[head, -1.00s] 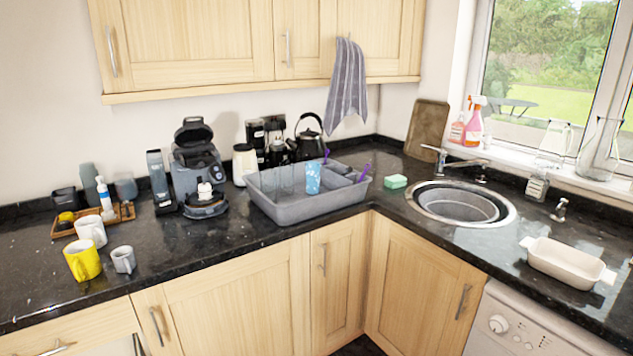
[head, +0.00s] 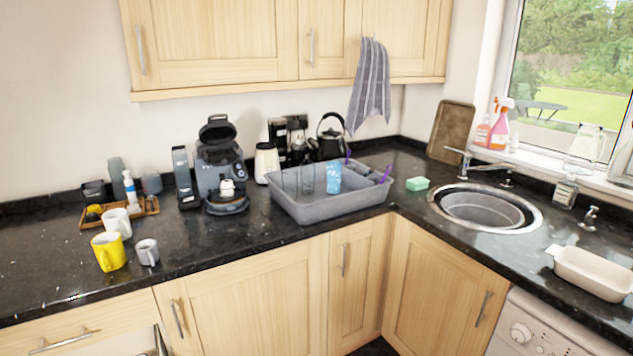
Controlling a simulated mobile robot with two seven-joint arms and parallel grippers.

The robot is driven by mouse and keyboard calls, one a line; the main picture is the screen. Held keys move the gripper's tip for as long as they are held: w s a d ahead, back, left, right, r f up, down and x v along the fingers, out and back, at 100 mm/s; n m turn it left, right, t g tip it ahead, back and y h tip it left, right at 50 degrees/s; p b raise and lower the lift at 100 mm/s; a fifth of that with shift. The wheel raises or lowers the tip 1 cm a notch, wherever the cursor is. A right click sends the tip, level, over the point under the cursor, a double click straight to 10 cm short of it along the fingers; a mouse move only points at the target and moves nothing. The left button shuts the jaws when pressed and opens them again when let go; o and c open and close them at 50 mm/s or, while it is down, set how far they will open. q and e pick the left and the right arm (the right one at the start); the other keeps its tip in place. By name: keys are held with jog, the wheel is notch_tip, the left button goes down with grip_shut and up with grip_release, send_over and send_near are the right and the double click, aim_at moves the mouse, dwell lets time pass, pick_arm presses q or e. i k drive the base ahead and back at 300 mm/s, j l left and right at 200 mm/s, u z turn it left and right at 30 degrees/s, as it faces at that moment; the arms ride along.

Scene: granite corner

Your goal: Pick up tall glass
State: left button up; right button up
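A clear tall glass (head: 307,180) stands in the grey dish rack (head: 317,212) on the counter, with what looks like another clear glass (head: 290,183) to its left. A light blue patterned cup (head: 334,177) stands just right of them in the same rack. The clear glasses are faint against the grey rack, so their outlines are hard to tell. Neither of my grippers shows in the head view.
A coffee machine (head: 220,168) stands left of the rack, a kettle (head: 331,138) behind it. A yellow mug (head: 108,252), a white mug and a grey mug stand at the left. The sink (head: 485,208) is right, past a green sponge (head: 417,184). The counter front is clear.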

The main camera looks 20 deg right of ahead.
aim_at(307, 168)
jog(key=l+z, duration=0.1)
jog(key=z, duration=1.1)
jog(key=i+l, duration=0.2)
jog(key=i, duration=0.2)
jog(key=i+l, duration=0.2)
jog(key=i, duration=0.2)
